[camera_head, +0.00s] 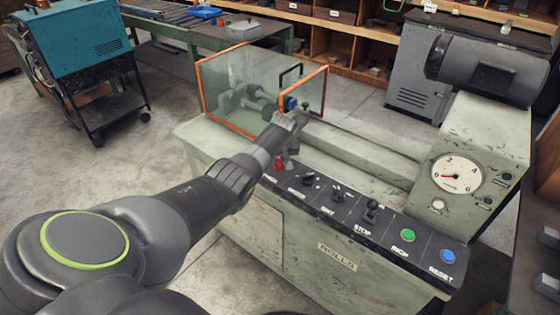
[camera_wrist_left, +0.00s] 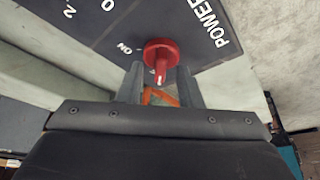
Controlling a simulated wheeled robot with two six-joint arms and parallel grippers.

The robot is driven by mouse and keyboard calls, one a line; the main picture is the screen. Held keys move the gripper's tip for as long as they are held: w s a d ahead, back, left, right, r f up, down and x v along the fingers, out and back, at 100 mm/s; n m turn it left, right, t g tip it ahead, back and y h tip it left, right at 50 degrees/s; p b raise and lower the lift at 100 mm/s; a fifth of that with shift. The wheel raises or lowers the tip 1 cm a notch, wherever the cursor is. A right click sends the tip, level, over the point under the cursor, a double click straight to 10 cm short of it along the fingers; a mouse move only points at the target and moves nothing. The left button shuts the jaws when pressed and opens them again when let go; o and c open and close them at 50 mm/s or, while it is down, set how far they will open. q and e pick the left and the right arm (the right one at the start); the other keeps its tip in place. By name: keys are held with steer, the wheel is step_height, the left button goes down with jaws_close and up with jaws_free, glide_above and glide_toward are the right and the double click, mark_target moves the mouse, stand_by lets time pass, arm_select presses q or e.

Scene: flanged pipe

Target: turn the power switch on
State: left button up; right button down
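The power switch is a red rotary knob (camera_wrist_left: 161,53) on a dark panel marked POWER and ON. Its white pointer mark faces the bottom of the left wrist view, and the ON label is to its left. In the head view a little of the red knob (camera_head: 280,163) shows at the panel's left end, partly hidden by my arm. My left gripper (camera_wrist_left: 161,76) is open, with a finger at either side of the knob's near end. I cannot tell whether the fingers touch it. My right gripper is in neither view.
The dark control panel (camera_head: 325,208) also carries several black switches, a green INCH button (camera_head: 408,236) and a blue RESET button (camera_head: 447,256). A clear guard with orange edges (camera_head: 232,85) stands behind my left wrist. A gauge (camera_head: 457,174) is at the right.

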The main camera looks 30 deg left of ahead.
arm_select(q)
steer(key=shift+f, duration=0.25)
jaws_close()
